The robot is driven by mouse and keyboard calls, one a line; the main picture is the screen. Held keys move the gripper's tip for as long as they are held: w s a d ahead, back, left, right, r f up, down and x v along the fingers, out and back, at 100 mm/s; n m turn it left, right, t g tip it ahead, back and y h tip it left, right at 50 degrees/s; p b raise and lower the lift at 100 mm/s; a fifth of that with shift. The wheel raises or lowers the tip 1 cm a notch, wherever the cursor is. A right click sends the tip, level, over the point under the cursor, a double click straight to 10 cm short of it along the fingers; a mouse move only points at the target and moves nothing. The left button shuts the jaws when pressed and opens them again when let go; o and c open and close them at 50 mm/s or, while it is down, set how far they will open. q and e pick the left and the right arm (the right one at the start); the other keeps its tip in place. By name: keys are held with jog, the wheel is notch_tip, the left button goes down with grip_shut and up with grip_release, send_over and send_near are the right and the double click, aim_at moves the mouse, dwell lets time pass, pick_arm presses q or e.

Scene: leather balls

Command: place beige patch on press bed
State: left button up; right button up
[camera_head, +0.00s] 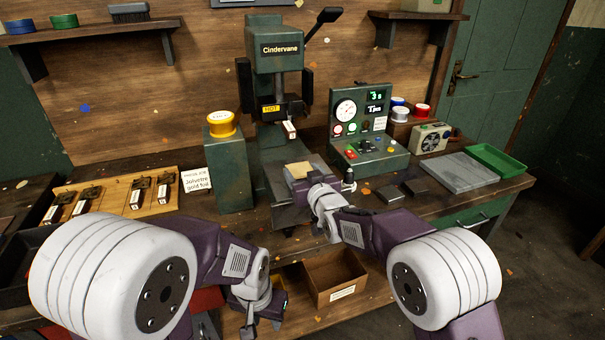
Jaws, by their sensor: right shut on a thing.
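The green press (274,75), labelled Cindervane, stands at the back middle of the bench. Its flat dark press bed (280,172) juts out below the head. The beige patch (299,170) is at the bed, at the tip of my right gripper (310,184), which is shut on it. The patch looks flat; whether it touches the bed or hovers just above is unclear. My right gripper's fingers are mostly hidden by its own wrist.
A green control box (370,152) stands right of the press, and a green pedestal (230,175) with a yellow foil roll (221,123) left of it. A wooden rack (115,196) with several stamps lies left. An open wooden box (335,277) sits below. Grey slab (460,172) at right.

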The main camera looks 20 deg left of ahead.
jog(key=o, duration=1.4)
jog(key=shift+f, duration=0.1)
jog(key=shift+s+d+r, duration=0.1)
jog(key=shift+s+r, duration=0.1)
jog(key=shift+r, duration=0.05)
jog(key=v, duration=1.1)
jog(key=shift+s+d+b, duration=0.15)
jog(key=shift+s+b, duration=0.15)
jog(key=shift+b, duration=0.1)
